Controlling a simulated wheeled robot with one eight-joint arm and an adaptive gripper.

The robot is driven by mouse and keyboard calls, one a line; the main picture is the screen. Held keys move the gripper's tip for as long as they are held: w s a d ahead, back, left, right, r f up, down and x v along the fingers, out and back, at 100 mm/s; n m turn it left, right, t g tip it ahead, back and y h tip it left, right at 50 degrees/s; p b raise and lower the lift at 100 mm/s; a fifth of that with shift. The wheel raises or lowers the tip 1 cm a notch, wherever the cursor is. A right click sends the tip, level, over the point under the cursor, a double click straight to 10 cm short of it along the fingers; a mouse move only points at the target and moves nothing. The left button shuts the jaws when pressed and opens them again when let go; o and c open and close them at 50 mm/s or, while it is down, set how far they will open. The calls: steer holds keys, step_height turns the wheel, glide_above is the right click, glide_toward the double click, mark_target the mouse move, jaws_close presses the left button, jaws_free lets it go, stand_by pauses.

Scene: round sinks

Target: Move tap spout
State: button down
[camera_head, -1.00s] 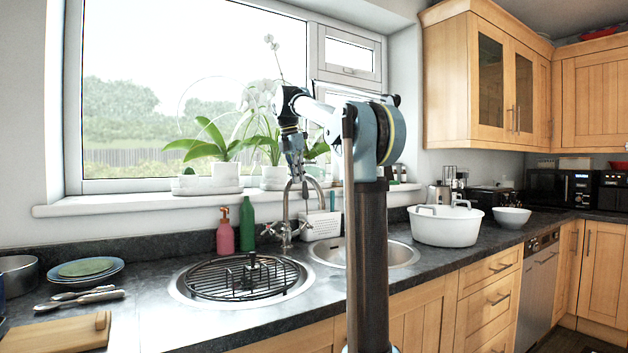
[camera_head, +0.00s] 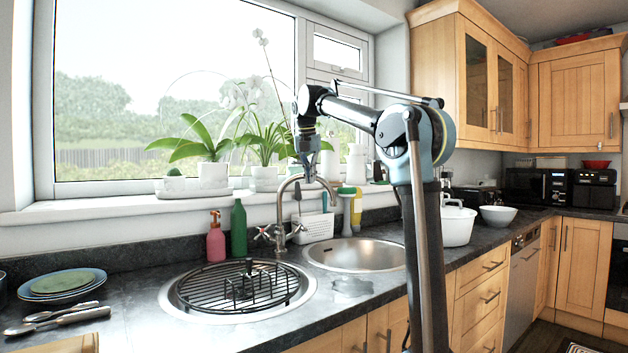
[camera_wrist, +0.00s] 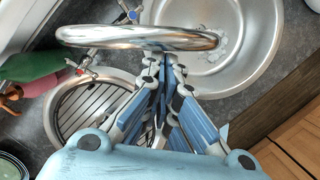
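The chrome tap has a curved spout (camera_head: 327,187) that arches to the right, toward the right-hand round sink (camera_head: 372,255). In the wrist view the spout (camera_wrist: 110,38) crosses the upper part of the picture as a shiny bar. My gripper (camera_head: 309,178) points down at the top of the spout's arch. In the wrist view the fingers of my gripper (camera_wrist: 163,58) converge until the tips are nearly together, right beside the spout. I see no clear gap between the tips and nothing held; whether they touch the spout is hard to tell.
The left sink (camera_head: 168,300) carries a black round rack (camera_head: 215,288). A pink bottle (camera_head: 216,240) and a green bottle (camera_head: 238,230) stand left of the tap. A white caddy (camera_head: 318,228) and brushes are behind it. A white tub (camera_head: 458,226) stands right, behind my arm.

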steer(key=shift+w+d, duration=0.25)
steer(key=shift+w, duration=0.3)
